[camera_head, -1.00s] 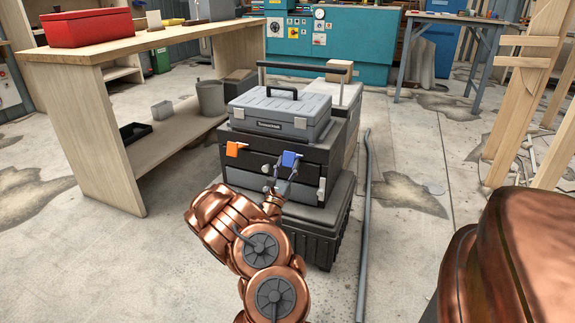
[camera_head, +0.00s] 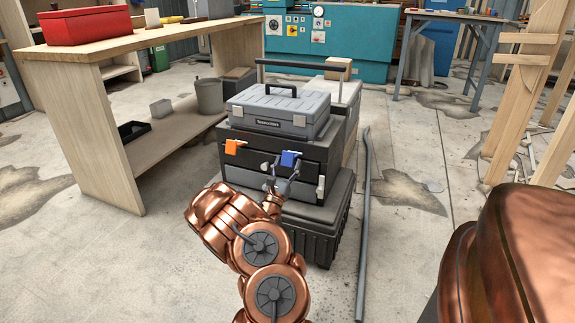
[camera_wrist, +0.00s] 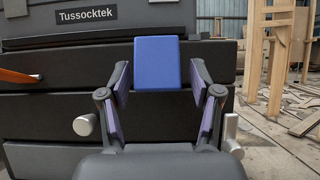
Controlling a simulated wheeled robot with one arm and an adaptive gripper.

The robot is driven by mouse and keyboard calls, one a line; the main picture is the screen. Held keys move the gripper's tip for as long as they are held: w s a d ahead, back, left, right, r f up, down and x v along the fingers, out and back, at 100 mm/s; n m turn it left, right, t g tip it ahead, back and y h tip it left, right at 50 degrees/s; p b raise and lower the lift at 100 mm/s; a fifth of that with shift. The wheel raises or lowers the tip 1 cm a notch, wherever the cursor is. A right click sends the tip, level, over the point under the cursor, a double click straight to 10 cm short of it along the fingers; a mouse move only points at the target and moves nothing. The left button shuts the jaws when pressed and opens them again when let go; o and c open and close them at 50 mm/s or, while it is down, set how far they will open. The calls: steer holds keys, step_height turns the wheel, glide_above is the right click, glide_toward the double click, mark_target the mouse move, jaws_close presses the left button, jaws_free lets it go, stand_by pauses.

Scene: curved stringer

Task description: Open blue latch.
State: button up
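The blue latch (camera_head: 289,159) is on the front of the dark toolbox, at the right of its upper part. In the wrist view the blue latch (camera_wrist: 158,63) is a flat upright blue plate in the upper middle. My gripper (camera_head: 283,180) is in front of the toolbox, just below the latch. In the wrist view its two fingers (camera_wrist: 160,88) are spread apart, one to each side of the latch's lower part. The gripper is open with nothing held between the pads. Whether a finger touches the latch cannot be told.
An orange latch (camera_head: 235,147) is on the same front, to the left. A grey toolbox (camera_head: 278,110) lies on top. Silver side catches (camera_wrist: 84,125) are lower down. A wooden workbench (camera_head: 110,130) stands left, and a grey pipe (camera_head: 366,220) lies on the floor right.

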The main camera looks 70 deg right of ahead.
steer(key=shift+w+r, duration=0.1)
steer(key=shift+w+a, duration=0.1)
steer(key=shift+a, duration=0.1)
steer(key=v, duration=1.1)
steer(key=shift+a+f, duration=0.25)
steer(key=shift+f, duration=0.05)
